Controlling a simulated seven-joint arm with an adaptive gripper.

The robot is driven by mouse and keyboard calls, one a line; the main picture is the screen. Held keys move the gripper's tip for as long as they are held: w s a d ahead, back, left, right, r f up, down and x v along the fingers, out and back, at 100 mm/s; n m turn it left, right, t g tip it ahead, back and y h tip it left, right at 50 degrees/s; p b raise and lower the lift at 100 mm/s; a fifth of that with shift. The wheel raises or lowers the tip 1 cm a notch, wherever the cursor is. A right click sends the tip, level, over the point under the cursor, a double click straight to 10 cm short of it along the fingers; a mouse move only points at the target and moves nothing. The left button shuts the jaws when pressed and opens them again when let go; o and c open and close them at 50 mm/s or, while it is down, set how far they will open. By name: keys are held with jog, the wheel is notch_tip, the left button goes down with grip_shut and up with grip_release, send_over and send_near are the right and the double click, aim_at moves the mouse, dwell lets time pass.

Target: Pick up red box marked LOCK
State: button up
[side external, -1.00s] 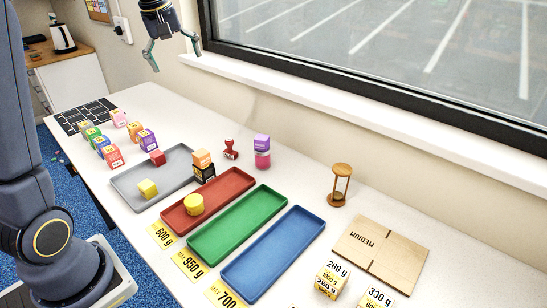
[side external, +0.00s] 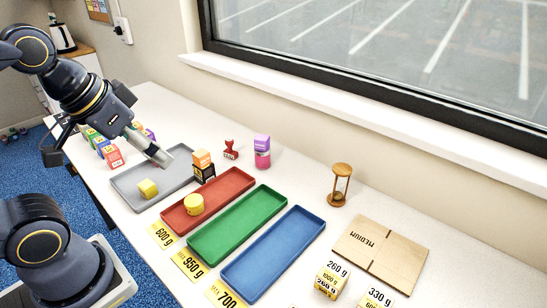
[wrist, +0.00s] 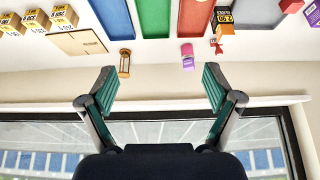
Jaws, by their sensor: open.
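A red box with a small label (side external: 114,156) stands at the near end of a row of coloured boxes, left of the grey tray, in the side external view. Its print is too small to read. My gripper (side external: 162,158) reaches over the grey tray (side external: 128,192), to the right of that box and apart from it. In the wrist view my gripper (wrist: 158,80) is open, with nothing between its fingers. My arm hides part of the box row.
A yellow cube (side external: 148,188) lies in the grey tray. An orange box on a black one (side external: 203,167), a red stamp (side external: 231,149) and a purple-and-pink stack (side external: 262,151) stand nearby. Red, green and blue trays (side external: 272,262) and an hourglass (side external: 340,186) are farther right. The window wall bounds the back.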

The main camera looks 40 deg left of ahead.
jog(key=shift+c, duration=1.3)
